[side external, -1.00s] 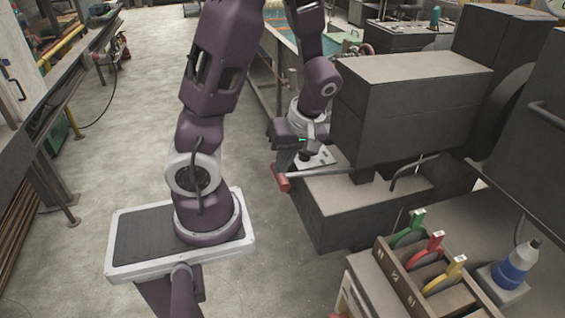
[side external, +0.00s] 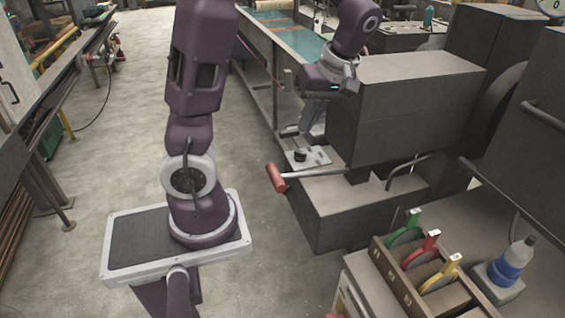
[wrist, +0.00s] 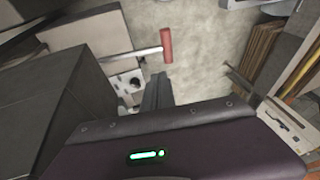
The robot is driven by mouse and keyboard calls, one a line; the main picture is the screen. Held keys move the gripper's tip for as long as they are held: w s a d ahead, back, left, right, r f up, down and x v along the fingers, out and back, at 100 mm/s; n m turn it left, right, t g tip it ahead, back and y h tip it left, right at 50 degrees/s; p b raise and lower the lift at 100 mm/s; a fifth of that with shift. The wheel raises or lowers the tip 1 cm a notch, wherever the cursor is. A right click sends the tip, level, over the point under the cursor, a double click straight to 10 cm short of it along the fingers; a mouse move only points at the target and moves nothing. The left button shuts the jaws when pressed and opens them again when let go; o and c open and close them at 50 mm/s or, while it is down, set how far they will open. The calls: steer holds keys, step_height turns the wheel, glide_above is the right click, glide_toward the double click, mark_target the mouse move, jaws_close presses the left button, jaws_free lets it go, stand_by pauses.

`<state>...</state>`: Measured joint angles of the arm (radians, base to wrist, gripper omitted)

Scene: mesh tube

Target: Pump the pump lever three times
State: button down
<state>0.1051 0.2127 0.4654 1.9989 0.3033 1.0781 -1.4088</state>
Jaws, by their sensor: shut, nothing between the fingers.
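The pump lever is a thin metal rod with a red cylindrical handle (side external: 276,178) that sticks out to the left from the dark machine block. In the wrist view the red handle (wrist: 166,45) shows beyond my fingertips. My gripper (side external: 308,128) is shut and empty. In the side view it is above the lever and over the light plate with a black knob (side external: 300,155), apart from the red handle. In the wrist view the closed fingers (wrist: 158,82) point towards the handle without visible contact.
The big dark machine block (side external: 410,105) stands close to the right of my gripper. A bench with a blue-green top (side external: 285,38) is behind. A wooden rack (side external: 415,270) with coloured-handled tools and a blue bottle (side external: 515,263) are at the front right.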

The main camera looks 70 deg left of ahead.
glide_above(283, 177)
steer(key=f, duration=1.2)
steer(key=shift+w, duration=0.2)
steer(key=shift+s+f, duration=0.25)
steer(key=shift+f, duration=0.1)
